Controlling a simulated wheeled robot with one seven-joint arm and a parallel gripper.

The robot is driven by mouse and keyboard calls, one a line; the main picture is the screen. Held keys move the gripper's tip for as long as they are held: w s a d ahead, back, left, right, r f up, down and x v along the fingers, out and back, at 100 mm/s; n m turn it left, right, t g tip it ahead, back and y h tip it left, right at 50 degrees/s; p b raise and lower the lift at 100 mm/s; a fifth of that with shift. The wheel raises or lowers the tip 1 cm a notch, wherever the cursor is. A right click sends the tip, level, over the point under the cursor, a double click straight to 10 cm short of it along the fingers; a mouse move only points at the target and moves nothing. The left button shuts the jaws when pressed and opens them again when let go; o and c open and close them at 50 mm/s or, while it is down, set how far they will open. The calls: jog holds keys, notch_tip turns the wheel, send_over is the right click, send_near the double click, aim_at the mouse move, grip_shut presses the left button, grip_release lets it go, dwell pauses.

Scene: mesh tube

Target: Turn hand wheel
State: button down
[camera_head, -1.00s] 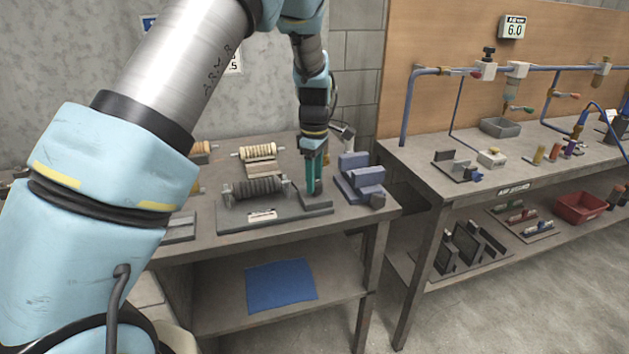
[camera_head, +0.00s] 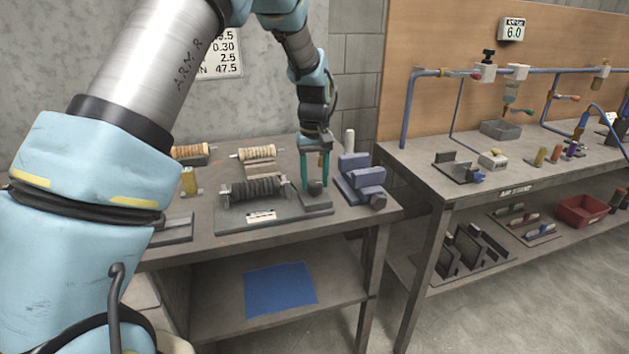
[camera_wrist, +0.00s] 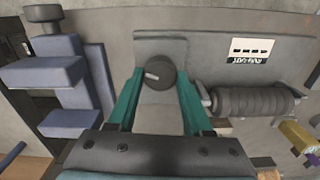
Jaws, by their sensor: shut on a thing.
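The hand wheel, a small dark round knob with a light mark (camera_wrist: 158,76), sits on a grey plate beside the ribbed dark roller. In the head view the knob (camera_head: 315,187) is at the right end of the roller fixture (camera_head: 258,217) on the left bench. My gripper (camera_head: 315,181) points down over it with its teal fingers on either side. In the wrist view my gripper (camera_wrist: 159,74) has the knob between its fingertips, and I take it as shut on the knob. The exact contact is hard to see.
A blue-grey block fixture (camera_head: 362,180) stands close to the right of my gripper. The dark ribbed roller (camera_head: 254,190) lies just left. Further rollers (camera_head: 257,153) are behind. A piped bench (camera_head: 480,185) stands to the right. A blue sheet (camera_head: 280,289) lies on the lower shelf.

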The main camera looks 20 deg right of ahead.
jog(key=m, duration=0.6)
jog(key=shift+m, duration=0.3)
jog(key=m, duration=0.6)
jog(key=m+p, duration=0.1)
jog(key=m, duration=0.5)
jog(key=shift+s+m, duration=0.1)
jog(key=shift+m, duration=0.2)
jog(key=m+p, duration=0.2)
jog(key=m, duration=0.4)
jog(key=shift+m, duration=0.4)
jog(key=shift+c, duration=1.5)
grip_release()
